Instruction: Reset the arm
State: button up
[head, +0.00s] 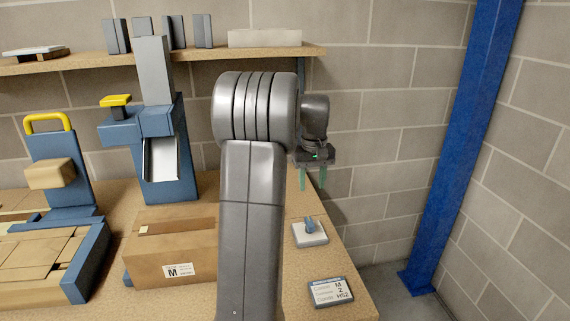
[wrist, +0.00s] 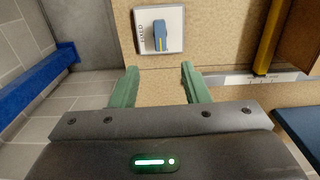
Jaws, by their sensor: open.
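My gripper (head: 313,178) is at the end of my grey arm, raised above the right end of the workbench. It points down, its two green fingers apart with nothing between them. In the wrist view my gripper (wrist: 158,85) shows the same open fingers. Beyond the fingertips a small white plate with a blue switch (wrist: 160,33) lies on the bench. The same switch plate (head: 309,233) shows below my gripper in the head view. My arm hides part of the bench and wall.
A cardboard box (head: 170,245) labelled M stands left of my arm. A label card (head: 330,292) lies near the bench's front right. Blue machines (head: 160,130) stand farther left, under a wooden shelf (head: 200,57). A blue post (head: 450,150) rises at right, with open floor before it.

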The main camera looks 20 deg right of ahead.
aim_at(310, 221)
notch_tip(310, 221, down, 14)
jog(key=shift+r+p, duration=0.2)
jog(key=shift+p, duration=0.3)
jog(key=shift+r, duration=0.1)
jog(key=shift+f, duration=0.25)
jog(key=shift+r+m, duration=0.15)
jog(key=shift+m, duration=1.05)
jog(key=m, duration=0.4)
jog(key=shift+m+p, duration=0.3)
jog(key=shift+p, duration=0.1)
jog(key=shift+m, duration=1.3)
jog(key=shift+a, duration=0.1)
